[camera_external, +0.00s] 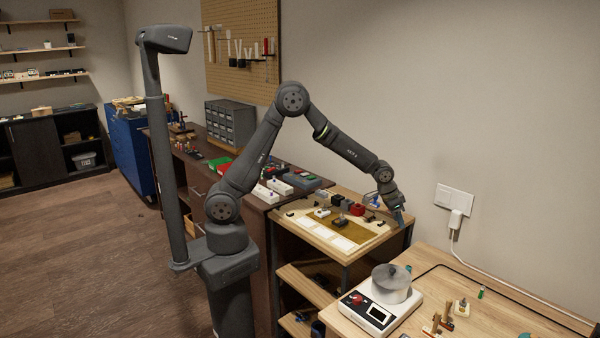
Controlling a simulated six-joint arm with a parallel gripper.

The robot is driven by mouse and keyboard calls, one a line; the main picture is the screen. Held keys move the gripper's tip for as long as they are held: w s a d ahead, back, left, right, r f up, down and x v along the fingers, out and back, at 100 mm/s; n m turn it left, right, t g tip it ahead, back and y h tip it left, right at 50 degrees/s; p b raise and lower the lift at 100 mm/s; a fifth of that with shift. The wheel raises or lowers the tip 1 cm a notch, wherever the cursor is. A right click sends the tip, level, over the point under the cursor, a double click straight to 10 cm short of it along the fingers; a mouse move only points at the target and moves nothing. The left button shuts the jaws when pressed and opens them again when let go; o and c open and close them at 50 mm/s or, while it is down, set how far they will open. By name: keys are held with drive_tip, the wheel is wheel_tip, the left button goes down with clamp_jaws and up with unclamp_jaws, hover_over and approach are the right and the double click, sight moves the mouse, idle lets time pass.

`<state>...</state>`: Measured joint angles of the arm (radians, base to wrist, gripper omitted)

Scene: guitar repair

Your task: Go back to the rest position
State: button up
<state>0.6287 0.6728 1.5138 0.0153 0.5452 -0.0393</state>
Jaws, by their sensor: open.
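My gripper (400,218) shows small at the end of my arm. It points down over the right edge of the light wooden bench (330,252), close to the wall. Its fingers are open, with nothing visible between them. The fingertips are small and dark, so their exact height above the bench cannot be told.
The bench carries a tray (338,248) with small parts. At front right, a light table (462,272) holds a white device (378,316) with a grey round pot (391,283). A wall socket with plug (455,200) is right of my gripper. The wooden floor (90,260) at left is clear.

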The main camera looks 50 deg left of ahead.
drive_tip(key=w+a+n, duration=0.1)
drive_tip(key=w+a, duration=0.1)
drive_tip(key=a, duration=0.3)
drive_tip(key=w+a+r+n+y, duration=0.1)
drive_tip(key=w+a, duration=0.1)
drive_tip(key=a, duration=0.3)
drive_tip(key=w+a+r+n, duration=0.1)
drive_tip(key=w+a+n, duration=0.1)
drive_tip(key=a, duration=0.3)
drive_tip(key=shift+w+a+t+y, duration=0.2)
drive_tip(key=shift+a+t+y, duration=0.1)
drive_tip(key=shift+a, duration=0.1)
drive_tip(key=w+a+r+n+y, duration=0.1)
drive_tip(key=w+a+n, duration=0.1)
drive_tip(key=a, duration=1)
drive_tip(key=w+a+r+n+y, duration=0.1)
drive_tip(key=a+n, duration=0.3)
drive_tip(key=a, duration=0.8)
drive_tip(key=shift+w+a+r+n+y, duration=0.2)
drive_tip(key=shift+w+r+n+y, duration=0.15)
drive_tip(key=shift+w, duration=0.1)
drive_tip(key=shift+o, duration=0.5)
